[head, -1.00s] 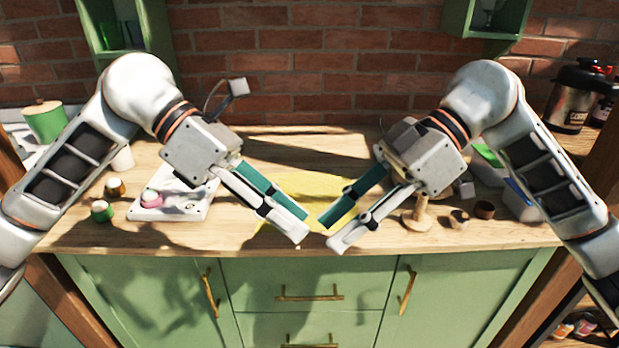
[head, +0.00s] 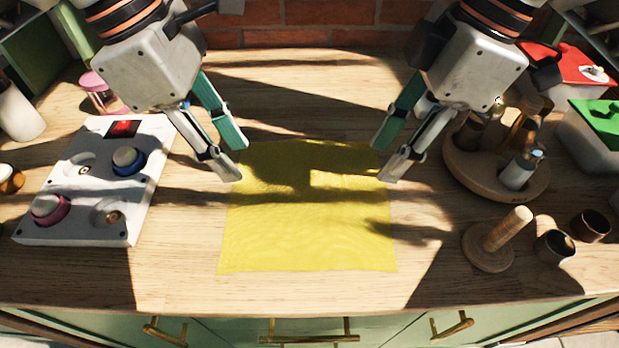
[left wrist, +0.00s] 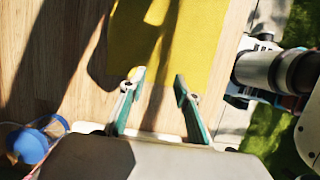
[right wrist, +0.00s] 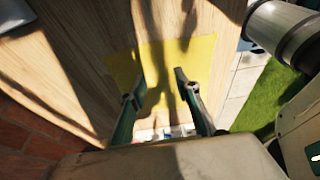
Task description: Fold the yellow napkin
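The yellow napkin (head: 305,225) lies flat and spread out on the wooden table, with shadows across its far half. It also shows in the left wrist view (left wrist: 190,50) and in the right wrist view (right wrist: 200,65). My left gripper (head: 243,163) is open and empty, above the napkin's far left corner. Its parted fingers show in the left wrist view (left wrist: 158,75). My right gripper (head: 382,164) is open and empty, by the napkin's far right corner. Its parted fingers show in the right wrist view (right wrist: 158,72). I cannot tell whether either gripper touches the cloth.
A white board with round knobs (head: 100,215) stands left of the napkin. On the right are a round wooden rack with jars (head: 480,185), a wooden peg stand (head: 490,250) and small dark cups (head: 555,246). The table in front of the napkin is clear.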

